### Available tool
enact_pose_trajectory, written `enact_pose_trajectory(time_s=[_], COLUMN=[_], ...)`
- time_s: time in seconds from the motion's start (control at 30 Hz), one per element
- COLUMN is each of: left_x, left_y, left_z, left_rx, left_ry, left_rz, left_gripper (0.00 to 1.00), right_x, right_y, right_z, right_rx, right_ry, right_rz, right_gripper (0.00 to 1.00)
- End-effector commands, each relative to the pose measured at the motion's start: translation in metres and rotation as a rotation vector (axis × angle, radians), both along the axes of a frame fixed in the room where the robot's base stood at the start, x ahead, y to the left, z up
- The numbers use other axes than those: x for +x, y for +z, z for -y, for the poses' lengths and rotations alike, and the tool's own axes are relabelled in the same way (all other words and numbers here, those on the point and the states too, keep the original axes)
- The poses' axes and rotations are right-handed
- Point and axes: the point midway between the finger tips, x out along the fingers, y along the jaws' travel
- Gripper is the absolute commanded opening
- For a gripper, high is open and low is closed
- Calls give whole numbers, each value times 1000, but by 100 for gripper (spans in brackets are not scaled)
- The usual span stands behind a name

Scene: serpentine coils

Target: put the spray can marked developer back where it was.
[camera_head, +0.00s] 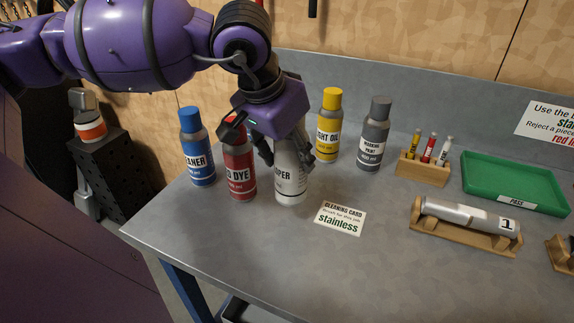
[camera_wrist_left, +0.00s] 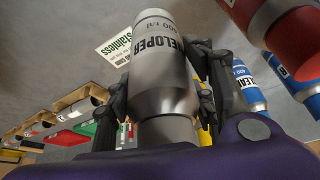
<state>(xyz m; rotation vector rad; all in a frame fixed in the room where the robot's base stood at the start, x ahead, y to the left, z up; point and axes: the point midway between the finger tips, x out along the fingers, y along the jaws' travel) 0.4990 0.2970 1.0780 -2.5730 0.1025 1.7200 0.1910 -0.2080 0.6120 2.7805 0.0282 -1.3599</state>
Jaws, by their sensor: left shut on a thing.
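The developer spray can (camera_head: 291,180) is a light grey can with a label reading "...OPER" in the head view. In the left wrist view the can (camera_wrist_left: 162,80) shows "VELOPER" and "400 ml". My left gripper (camera_head: 280,150) is shut on its upper part, with a finger on each side. The can looks upright, just right of the red dye can (camera_head: 240,172). I cannot tell whether its base touches the table. My right gripper is not in view.
Blue cleaner (camera_head: 197,155), yellow light oil (camera_head: 328,125) and grey marking paint (camera_head: 373,137) cans stand nearby. A cleaning card (camera_head: 340,218) lies in front. A tube rack (camera_head: 423,168), green tray (camera_head: 514,180) and cylinder cradle (camera_head: 465,236) are right. The table's front middle is clear.

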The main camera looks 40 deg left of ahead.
Motion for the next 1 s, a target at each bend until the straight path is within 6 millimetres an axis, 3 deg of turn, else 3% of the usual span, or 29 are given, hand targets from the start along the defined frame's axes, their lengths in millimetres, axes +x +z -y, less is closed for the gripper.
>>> enact_pose_trajectory(time_s=[0.33,0.53,0.97,1.0], left_x=[16,15,15,15], left_y=[-30,-56,-63,-63], left_z=[-19,-18,-18,-18], left_rx=[-2,-2,0,-1], left_ry=[1,-1,0,0], left_rz=[1,1,1,-1], left_gripper=[10,10,10,54], right_x=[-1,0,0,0], right_y=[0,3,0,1], right_z=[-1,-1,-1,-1], right_rx=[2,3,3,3], right_ry=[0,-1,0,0], right_rz=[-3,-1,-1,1], right_gripper=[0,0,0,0])
